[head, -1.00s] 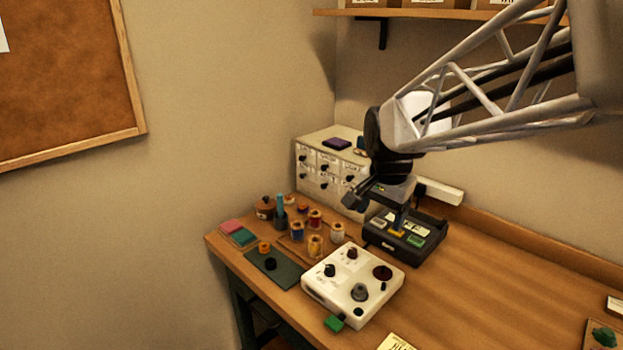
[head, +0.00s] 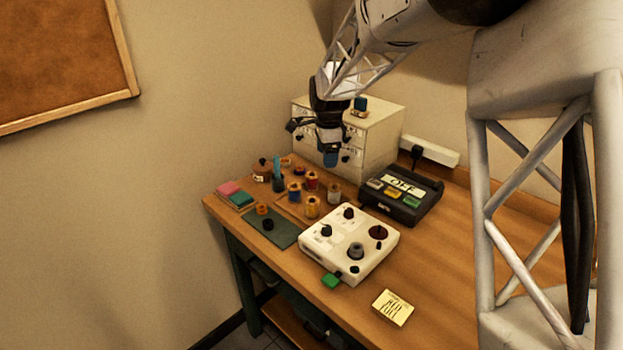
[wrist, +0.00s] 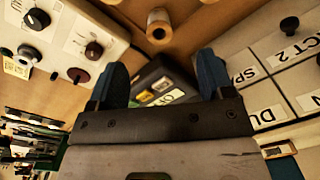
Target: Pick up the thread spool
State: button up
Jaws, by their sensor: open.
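Several thread spools stand on the left part of the table in the head view: a blue one (head: 295,192), a red one (head: 312,181), a yellow one (head: 313,207) and a pale one (head: 334,193). I cannot tell which one the task means. My gripper (head: 330,156) hangs above and behind them, in front of the drawer cabinet. In the wrist view my gripper (wrist: 161,76) shows two blue fingertips wide apart with nothing held. A pale spool (wrist: 159,26) stands beyond the fingertips, apart from them.
A white control box with knobs (head: 349,244) stands in front of the spools. A black box with coloured labels (head: 402,195) is to their right. The white drawer cabinet (head: 373,145) stands close behind my gripper. A dark green mat (head: 280,234) lies at front left.

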aim_at(313, 180)
jog(key=w+a+f+m, duration=0.3)
jog(key=w+a+f, duration=0.1)
jog(key=w+f, duration=0.3)
jog(key=shift+w, duration=0.25)
jog(key=shift+f, duration=1.25)
jog(key=shift+f, duration=2.6)
jog(key=c, duration=1)
jog(key=shift+r, duration=0.1)
